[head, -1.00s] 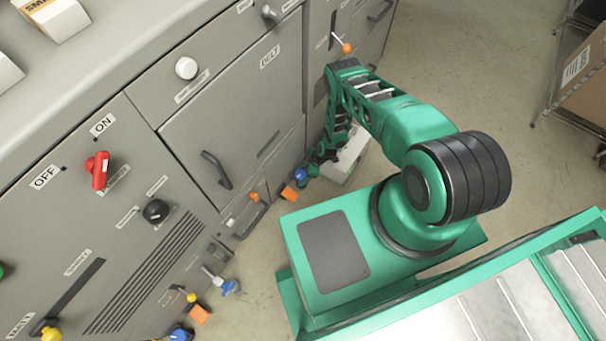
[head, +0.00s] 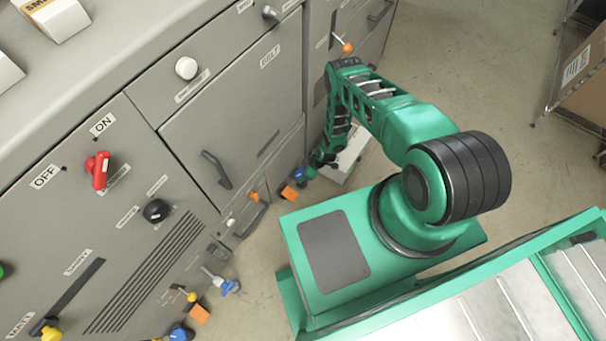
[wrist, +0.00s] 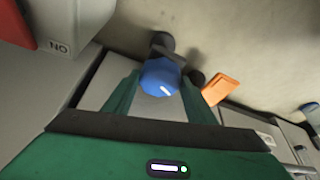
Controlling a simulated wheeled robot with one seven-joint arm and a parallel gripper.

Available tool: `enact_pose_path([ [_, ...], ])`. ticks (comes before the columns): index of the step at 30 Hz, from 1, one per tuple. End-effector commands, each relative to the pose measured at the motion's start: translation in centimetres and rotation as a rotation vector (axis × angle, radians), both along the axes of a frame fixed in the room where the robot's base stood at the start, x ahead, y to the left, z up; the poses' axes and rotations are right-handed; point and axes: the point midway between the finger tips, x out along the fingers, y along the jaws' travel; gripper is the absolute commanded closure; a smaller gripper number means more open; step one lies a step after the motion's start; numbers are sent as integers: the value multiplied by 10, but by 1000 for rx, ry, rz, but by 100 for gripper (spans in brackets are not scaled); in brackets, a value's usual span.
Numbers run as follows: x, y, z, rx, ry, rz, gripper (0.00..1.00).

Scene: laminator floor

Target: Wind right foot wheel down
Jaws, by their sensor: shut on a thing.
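The right foot wheel is a blue knob low at the machine's foot; it shows in the head view (head: 300,174) and in the wrist view (wrist: 158,75). A short white mark is on its face. My gripper (head: 317,166) is down beside the machine, and in the wrist view my gripper (wrist: 161,83) has its green fingers on either side of the blue wheel, shut on it. The fingers' contact is partly hidden in the head view. A dark foot part (wrist: 163,44) shows beyond the wheel.
An orange tab (head: 289,193) sits close beside the wheel, also in the wrist view (wrist: 219,90). An orange-gripped handle (head: 255,199) and another blue wheel (head: 230,287) are farther left. The grey machine front (head: 240,120) bounds my arm's left. Open floor (head: 450,70) lies right.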

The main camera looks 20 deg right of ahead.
Motion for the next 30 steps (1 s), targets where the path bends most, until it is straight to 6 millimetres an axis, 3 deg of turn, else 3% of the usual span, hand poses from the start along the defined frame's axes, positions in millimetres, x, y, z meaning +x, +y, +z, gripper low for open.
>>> enact_pose_path([
  [15,-1,2,1,-1,-2,-415,72],
  [30,-1,2,0,-2,-3,-575,72],
])
